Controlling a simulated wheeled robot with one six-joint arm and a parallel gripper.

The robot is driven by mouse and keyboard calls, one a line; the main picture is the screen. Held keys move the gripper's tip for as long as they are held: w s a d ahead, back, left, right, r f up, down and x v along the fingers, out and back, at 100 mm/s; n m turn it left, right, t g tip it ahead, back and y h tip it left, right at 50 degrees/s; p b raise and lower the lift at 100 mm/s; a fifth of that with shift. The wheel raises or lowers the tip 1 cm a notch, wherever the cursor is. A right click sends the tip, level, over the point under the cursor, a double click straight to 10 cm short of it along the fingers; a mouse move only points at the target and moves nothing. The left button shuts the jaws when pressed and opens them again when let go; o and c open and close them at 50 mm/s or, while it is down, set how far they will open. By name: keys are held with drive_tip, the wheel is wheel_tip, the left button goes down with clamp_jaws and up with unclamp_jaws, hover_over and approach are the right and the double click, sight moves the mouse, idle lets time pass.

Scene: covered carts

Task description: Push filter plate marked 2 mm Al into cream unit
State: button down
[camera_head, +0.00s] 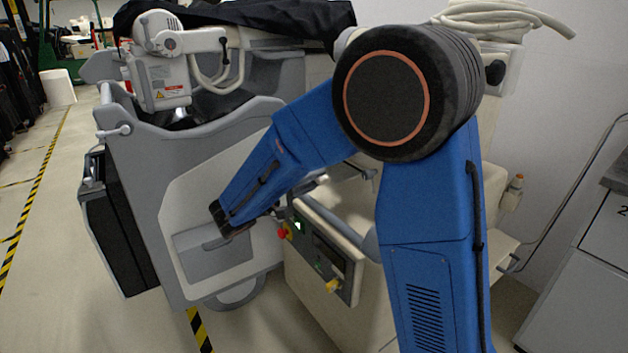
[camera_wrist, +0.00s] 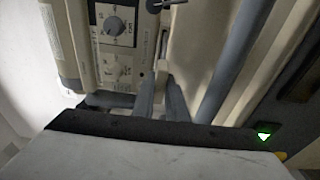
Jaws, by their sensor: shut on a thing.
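The cream unit (camera_wrist: 122,50), with a panel of dark and pale dials, fills the upper left of the wrist view. My gripper (camera_wrist: 160,84) reaches to its lower right edge, its two grey fingers close together. They are shut on a thin piece that is mostly hidden between the fingertips, taken to be the filter plate. Its 2 mm Al mark cannot be read. I cannot tell how far the plate sits in the unit. In the head view my blue arm hides the gripper, the plate and the unit's dial face.
A thick grey bar (camera_wrist: 237,55) runs close to the right of my fingers. A cream cart body (camera_head: 312,300) carries a control panel (camera_head: 325,262) with a red knob. A large grey cart (camera_head: 180,190) stands at left. Open floor (camera_head: 55,260) lies further left.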

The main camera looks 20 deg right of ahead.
sight(349, 166)
drive_tip(key=shift+s+x, duration=0.2)
drive_tip(key=shift+x, duration=1.6)
drive_tip(key=shift+s+x, duration=0.2)
drive_tip(key=shift+x, duration=1.6)
drive_tip(key=shift+w+v, duration=0.15)
drive_tip(key=shift+v, duration=1.6)
drive_tip(key=shift+w+v, duration=0.15)
drive_tip(key=shift+v, duration=1.6)
drive_tip(key=shift+a, duration=0.15)
drive_tip(key=shift+w+d, duration=0.2)
drive_tip(key=shift+d, duration=0.4)
